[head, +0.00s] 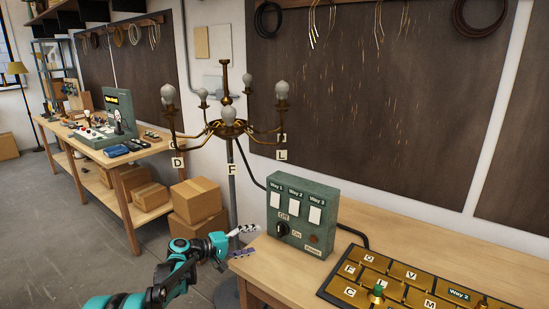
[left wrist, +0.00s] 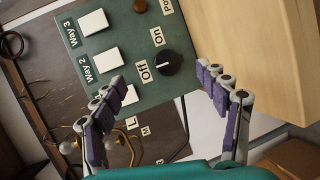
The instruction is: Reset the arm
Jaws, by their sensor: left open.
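My left gripper (head: 240,241) is open and empty at the left edge of the near workbench, to the left of the green switch box. In the left wrist view its two purple-padded fingers (left wrist: 165,105) are spread apart, with the box beyond them. The green switch box (head: 318,244) stands upright on the bench, with white Way 1, Way 2 and Way 3 switches and a black Off/On knob (head: 282,228). The knob also shows in the left wrist view (left wrist: 169,63), apart from the fingers. My right gripper is not in view.
A brass chandelier (head: 228,127) with several bulbs and letter tags stands behind the box. A brass lettered panel (head: 405,287) with a green peg lies on the bench (head: 400,236) at right. Cardboard boxes (head: 195,200) are stacked on the floor at left.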

